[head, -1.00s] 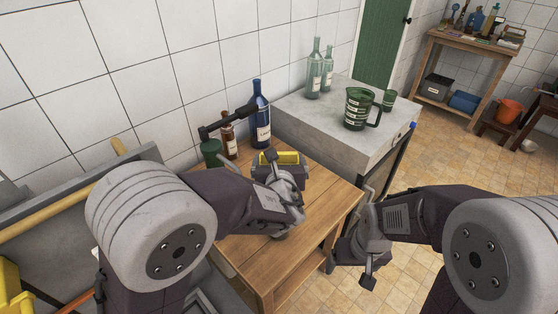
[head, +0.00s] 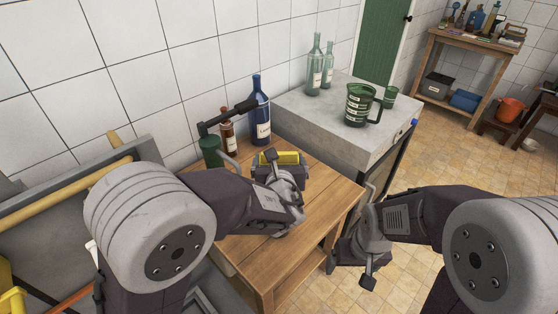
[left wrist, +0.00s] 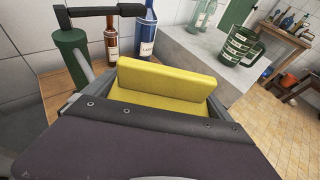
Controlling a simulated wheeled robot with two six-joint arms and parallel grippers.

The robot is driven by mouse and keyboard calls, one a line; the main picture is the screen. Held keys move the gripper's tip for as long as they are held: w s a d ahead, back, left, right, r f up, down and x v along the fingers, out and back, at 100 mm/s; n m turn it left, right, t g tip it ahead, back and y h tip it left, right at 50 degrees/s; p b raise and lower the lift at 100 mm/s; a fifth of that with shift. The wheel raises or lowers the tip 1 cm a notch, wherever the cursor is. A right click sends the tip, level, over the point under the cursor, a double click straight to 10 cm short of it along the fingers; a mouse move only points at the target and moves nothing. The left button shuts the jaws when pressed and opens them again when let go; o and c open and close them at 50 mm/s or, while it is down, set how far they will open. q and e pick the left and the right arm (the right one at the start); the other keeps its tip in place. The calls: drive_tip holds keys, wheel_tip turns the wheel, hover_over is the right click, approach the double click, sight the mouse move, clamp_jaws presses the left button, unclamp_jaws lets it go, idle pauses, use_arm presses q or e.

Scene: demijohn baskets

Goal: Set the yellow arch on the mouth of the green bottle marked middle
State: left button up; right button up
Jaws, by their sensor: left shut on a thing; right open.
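The yellow arch (head: 290,157) is in my left gripper (head: 279,164), which is shut on it above the wooden table. In the left wrist view the arch (left wrist: 165,78) fills the space between the fingers, and its underside is hidden. My right gripper (head: 350,266) is open and empty, low beside the table's right side. Two pale green bottles, one nearer (head: 314,68) and one behind it (head: 328,66), stand upright on the grey block at the back. Their labels are too small to read, so I cannot tell which is marked middle.
A dark green jug (head: 358,106) and green cup (head: 390,97) stand on the grey block (head: 310,108). A blue bottle (head: 261,118), brown bottle (head: 228,134) and dark green cylinder with a black bar (head: 211,152) stand at the wooden table's (head: 325,188) back. The table's right part is bare.

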use_arm(q)
drive_tip(key=shift+r, duration=0.15)
drive_tip(key=shift+r, duration=0.2)
idle(0.3)
drive_tip(key=shift+b, duration=0.35)
idle(1.2)
drive_tip(key=shift+f+b, duration=0.35)
drive_tip(key=shift+b, duration=0.1)
idle(0.4)
drive_tip(key=shift+r, duration=0.15)
wheel_tip(320, 180, up, 17)
drive_tip(key=p, duration=1.4)
idle(1.3)
